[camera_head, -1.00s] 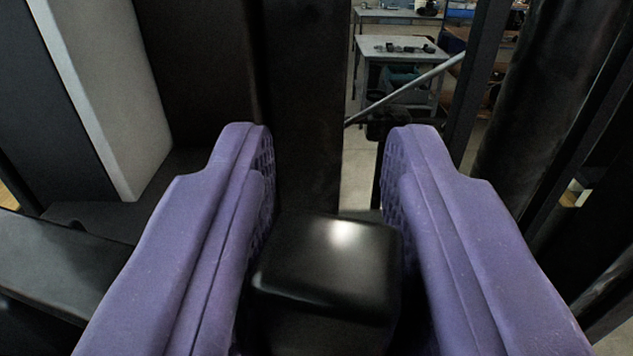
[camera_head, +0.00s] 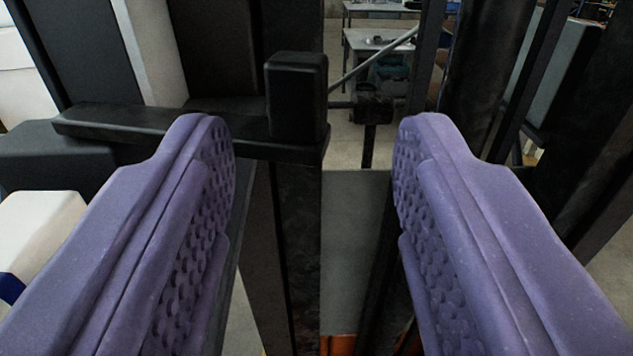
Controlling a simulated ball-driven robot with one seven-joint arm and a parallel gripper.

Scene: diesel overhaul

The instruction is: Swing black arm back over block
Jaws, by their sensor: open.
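My gripper (camera_head: 315,125) shows as two purple ridged fingers, spread wide with nothing between them. A black arm (camera_head: 150,125), a flat horizontal bar, runs from the left to a black upright block-shaped knob (camera_head: 297,97) at its right end. The knob stands beyond the fingertips, left of the middle of the gap, and looks apart from both fingers. The left finger hides part of the bar's near edge. I cannot tell which part is the block that the arm swings over.
Dark vertical posts (camera_head: 485,75) stand close on the right, and a pale grey column (camera_head: 150,45) stands at the left. A thin grey rod (camera_head: 375,58) slants behind the knob. A grey workbench (camera_head: 375,42) is in the far background.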

